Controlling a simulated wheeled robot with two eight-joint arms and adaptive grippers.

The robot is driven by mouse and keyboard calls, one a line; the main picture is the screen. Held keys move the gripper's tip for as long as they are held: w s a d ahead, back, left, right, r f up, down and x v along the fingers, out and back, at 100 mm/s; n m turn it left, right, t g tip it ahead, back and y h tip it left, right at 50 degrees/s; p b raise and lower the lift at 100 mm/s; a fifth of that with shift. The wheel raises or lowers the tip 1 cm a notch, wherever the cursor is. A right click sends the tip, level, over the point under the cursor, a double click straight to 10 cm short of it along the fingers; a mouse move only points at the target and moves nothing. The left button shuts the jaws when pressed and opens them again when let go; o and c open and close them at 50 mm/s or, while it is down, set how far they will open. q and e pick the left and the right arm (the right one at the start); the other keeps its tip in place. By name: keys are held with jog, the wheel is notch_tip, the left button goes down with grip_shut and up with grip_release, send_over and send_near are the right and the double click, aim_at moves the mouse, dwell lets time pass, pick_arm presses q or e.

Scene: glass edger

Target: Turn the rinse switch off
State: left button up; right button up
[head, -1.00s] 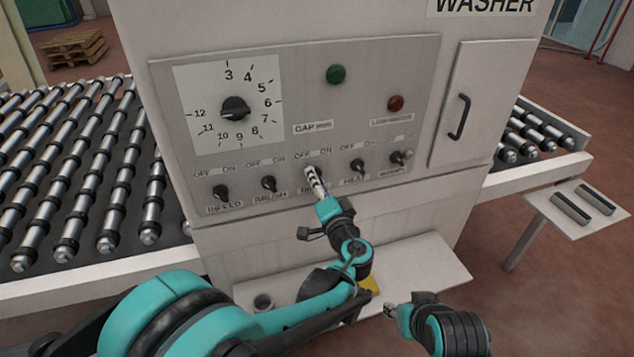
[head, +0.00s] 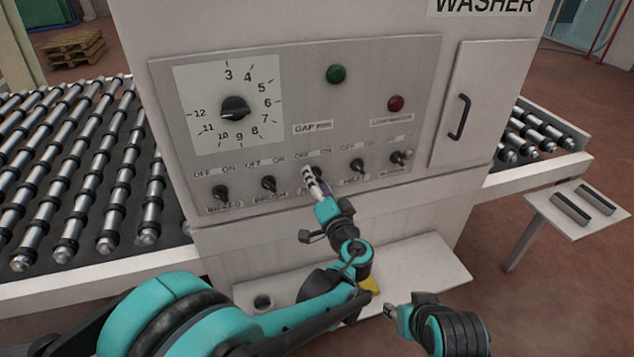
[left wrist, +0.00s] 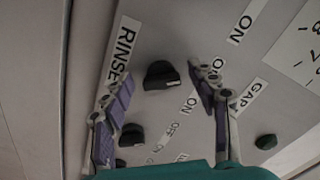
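The rinse switch is a dark knob (left wrist: 160,74) beside the RINSE label (left wrist: 120,52) in the left wrist view. Its light pointer mark appears to face the ON word (left wrist: 190,101). My left gripper (left wrist: 162,80) is open, with one purple-padded finger on each side of the knob and visible gaps to both. In the head view the left gripper (head: 312,183) is at the panel and covers most of this switch and its label. My right gripper (head: 391,311) is low, in front of the machine; its fingers are too small to judge.
The brush switch (head: 268,184) and heat switch (head: 357,167) flank the rinse switch closely. The gap dial (head: 234,108), green button (head: 337,74) and red button (head: 396,103) are above. A white ledge (head: 430,262) juts out below the panel. Roller conveyors (head: 75,170) extend sideways.

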pick_arm(q)
jog(key=v, duration=0.7)
jog(key=shift+s, duration=0.25)
dwell(0.3)
jog(key=s+a+f+n+g, duration=0.2)
jog(key=s+a+f+g, duration=0.1)
jog(key=a, duration=0.5)
jog(key=s+a+f+n+g, duration=0.1)
jog(key=s+a+f+g, duration=0.2)
jog(key=a, duration=0.6)
jog(key=s+a+f+n+g+h, duration=0.1)
jog(key=s+f+n+g+h, duration=0.1)
jog(key=s, duration=0.5)
jog(key=s+a+f+n+g+h, duration=0.1)
jog(key=s+f+n+g+h, duration=0.1)
jog(key=s, duration=0.6)
jog(key=shift+a+f+h, duration=0.2)
jog(key=shift+a+h, duration=0.05)
jog(key=shift+h, duration=0.55)
